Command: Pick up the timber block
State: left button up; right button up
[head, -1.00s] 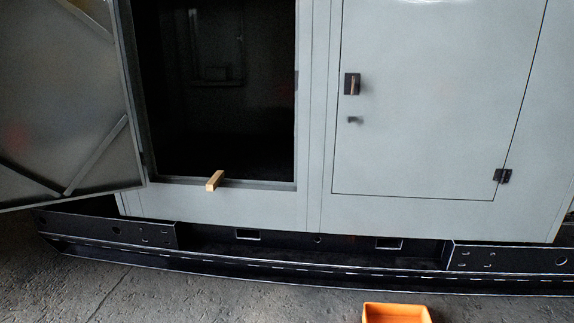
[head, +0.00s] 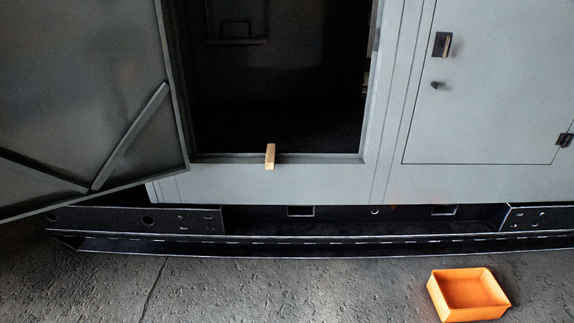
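The timber block (head: 270,156) is a small pale wooden piece. It rests on the bottom sill of the open enclosure doorway, with its near end sticking out over the front edge. Neither of my grippers shows in the head view, and nothing touches the block.
The grey enclosure door (head: 85,95) stands open on the left. A closed door (head: 490,90) with a black handle is on the right. A black base rail (head: 330,243) runs below. An empty orange tray (head: 468,294) sits on the concrete floor (head: 250,290) at front right.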

aim_at(270, 160)
jog(key=i+j, duration=0.5)
jog(key=j, duration=0.25)
jog(key=i+j+u, duration=0.1)
jog(key=i+j, duration=0.25)
jog(key=i+j+u, duration=0.1)
jog(key=i+j, duration=0.15)
jog(key=i, duration=0.25)
jog(key=i+j, duration=0.3)
jog(key=i, duration=0.15)
jog(key=u, duration=0.05)
